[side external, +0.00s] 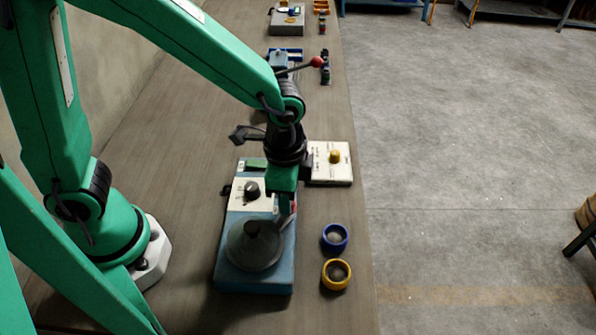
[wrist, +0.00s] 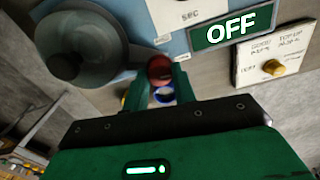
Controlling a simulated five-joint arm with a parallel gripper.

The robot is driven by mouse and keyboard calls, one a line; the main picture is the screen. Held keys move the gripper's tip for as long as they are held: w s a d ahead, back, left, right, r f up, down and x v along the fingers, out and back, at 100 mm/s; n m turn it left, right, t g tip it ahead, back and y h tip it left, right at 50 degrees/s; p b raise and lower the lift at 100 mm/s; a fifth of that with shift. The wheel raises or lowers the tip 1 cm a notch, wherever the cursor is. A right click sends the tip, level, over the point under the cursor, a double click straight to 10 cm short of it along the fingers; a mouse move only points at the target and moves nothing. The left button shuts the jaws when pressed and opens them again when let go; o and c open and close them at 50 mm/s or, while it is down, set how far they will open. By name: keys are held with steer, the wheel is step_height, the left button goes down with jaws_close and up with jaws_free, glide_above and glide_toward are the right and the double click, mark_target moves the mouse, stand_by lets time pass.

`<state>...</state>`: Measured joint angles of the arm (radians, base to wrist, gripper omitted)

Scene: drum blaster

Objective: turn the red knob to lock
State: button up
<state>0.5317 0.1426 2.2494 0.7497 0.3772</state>
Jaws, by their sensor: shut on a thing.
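The red knob (wrist: 159,68) shows in the wrist view, beside the drum lid, between the tips of my green fingers. My gripper (wrist: 160,78) is shut on it. In the side view my gripper (side external: 287,208) reaches down to the right edge of the blue machine (side external: 262,282), and a little red shows at its tips. The fingers hide most of the knob, and its turn angle cannot be read. The round grey drum lid (side external: 254,246) is on the machine's near end. A green "OFF" sign (wrist: 234,26) shows in the wrist view.
A black knob (side external: 251,190) is on the machine's white panel. A white box (side external: 330,163) with a yellow knob stands behind right. A blue ring (side external: 335,237) and a yellow ring (side external: 336,274) lie right of the machine. A red-balled lever (side external: 316,62) stands farther back.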

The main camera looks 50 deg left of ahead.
steer(key=shift+m, duration=1.6)
steer(key=o, duration=1)
steer(key=shift+r, duration=0.1)
steer(key=shift+r, duration=3.85)
